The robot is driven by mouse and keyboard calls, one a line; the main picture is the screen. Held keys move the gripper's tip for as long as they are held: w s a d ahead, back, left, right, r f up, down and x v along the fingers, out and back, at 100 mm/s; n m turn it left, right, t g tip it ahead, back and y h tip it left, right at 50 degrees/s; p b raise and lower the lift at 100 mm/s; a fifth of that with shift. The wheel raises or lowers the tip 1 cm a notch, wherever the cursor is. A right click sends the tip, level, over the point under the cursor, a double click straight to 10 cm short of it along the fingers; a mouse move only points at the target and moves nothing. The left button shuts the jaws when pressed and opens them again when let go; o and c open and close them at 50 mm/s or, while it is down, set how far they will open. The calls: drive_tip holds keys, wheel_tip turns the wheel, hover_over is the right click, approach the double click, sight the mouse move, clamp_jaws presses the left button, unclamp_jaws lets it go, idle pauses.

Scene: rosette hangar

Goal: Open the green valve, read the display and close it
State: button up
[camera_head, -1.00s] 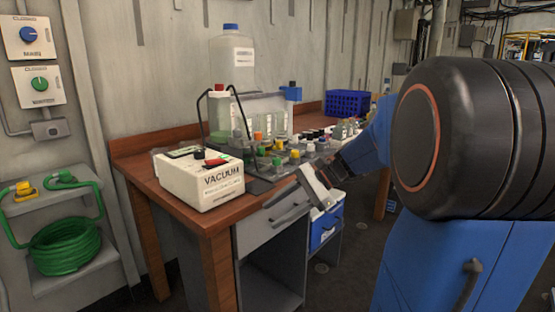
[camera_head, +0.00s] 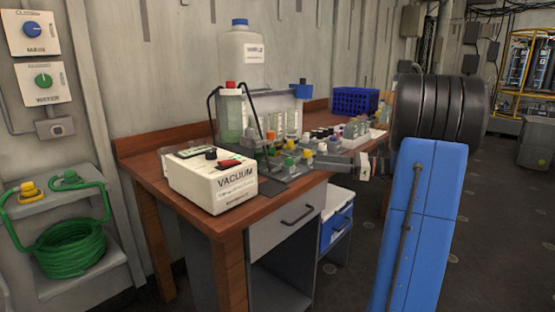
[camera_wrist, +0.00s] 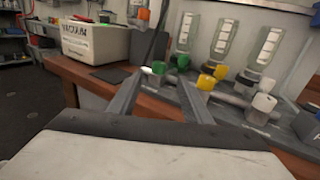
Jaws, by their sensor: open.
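A row of coloured valve knobs stands on the bench behind the vacuum box. A green valve knob (camera_wrist: 183,62) shows in the wrist view, between a white-topped knob (camera_wrist: 159,67) and yellow knobs (camera_wrist: 206,80). In the head view a green knob (camera_head: 289,161) shows among them. My gripper (camera_wrist: 157,84) is open and empty. Its fingers point toward the knobs, apart from them as far as I can see. In the head view my gripper (camera_head: 325,161) is at the bench's front right edge. The vacuum box has a dark panel (camera_head: 196,151) on top, unreadable here.
The white vacuum box (camera_head: 213,183) stands at the bench's front left. Clear tube meters (camera_wrist: 229,38) rise behind the knobs. Small bottles (camera_head: 356,128) and a blue basket (camera_head: 355,101) are farther right. A wall panel has another green knob (camera_head: 44,81) labelled WATER.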

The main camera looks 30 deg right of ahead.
sight(279, 166)
drive_tip(key=x, duration=1.6)
drive_tip(key=c, duration=1.1)
